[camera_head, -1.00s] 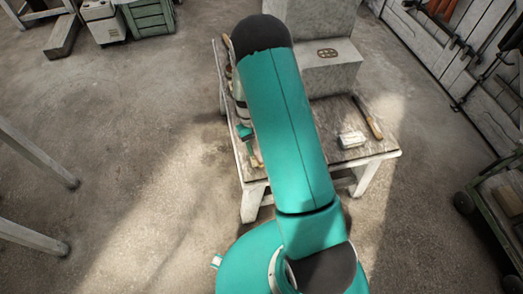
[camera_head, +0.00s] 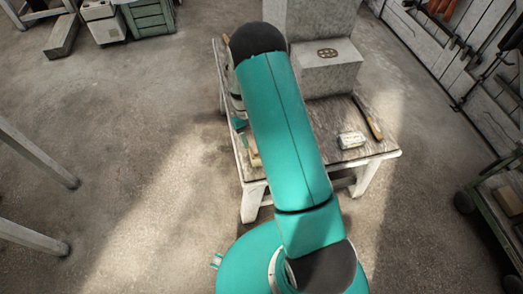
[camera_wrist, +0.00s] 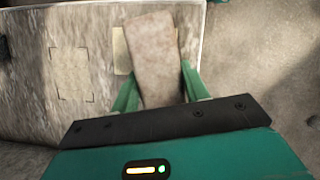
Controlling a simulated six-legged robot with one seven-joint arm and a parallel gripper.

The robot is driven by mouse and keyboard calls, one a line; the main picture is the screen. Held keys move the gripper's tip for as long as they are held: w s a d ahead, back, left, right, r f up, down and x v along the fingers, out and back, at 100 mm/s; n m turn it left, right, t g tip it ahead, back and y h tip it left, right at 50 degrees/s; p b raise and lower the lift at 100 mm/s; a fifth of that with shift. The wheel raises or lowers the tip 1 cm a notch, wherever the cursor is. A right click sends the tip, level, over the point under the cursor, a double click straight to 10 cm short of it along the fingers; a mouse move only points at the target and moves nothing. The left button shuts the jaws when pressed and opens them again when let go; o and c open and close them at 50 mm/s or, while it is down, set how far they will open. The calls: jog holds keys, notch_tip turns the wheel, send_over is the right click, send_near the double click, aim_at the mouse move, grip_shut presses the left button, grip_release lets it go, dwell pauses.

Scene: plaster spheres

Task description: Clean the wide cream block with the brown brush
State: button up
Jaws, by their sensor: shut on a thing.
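In the wrist view my gripper (camera_wrist: 160,88) has its two green fingers shut on a mottled brown, block-shaped thing (camera_wrist: 152,58), which appears to be the brown brush. A cream block (camera_wrist: 122,50) shows beside and beneath it, mostly covered by the brush. Whether the two touch cannot be told. In the head view a small cream thing (camera_head: 254,158) shows at the table's front-left edge, partly behind my arm; it seems to be the same block. My gripper there is mostly hidden by my arm, with only a little green showing.
A pale square patch with dark corner marks (camera_wrist: 72,75) lies on the table (camera_head: 325,125), left of the brush in the wrist view. A whitish block (camera_head: 351,140) and a wooden-handled tool (camera_head: 374,126) lie on the right side. A grey stone block (camera_head: 327,70) stands behind.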

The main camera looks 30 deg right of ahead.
jog(key=shift+s, duration=2.25)
jog(key=shift+w, duration=0.1)
jog(key=shift+w+r, duration=0.75)
jog(key=shift+w, duration=0.3)
jog(key=shift+f, duration=0.75)
jog(key=shift+w, duration=0.1)
jog(key=shift+w, duration=1)
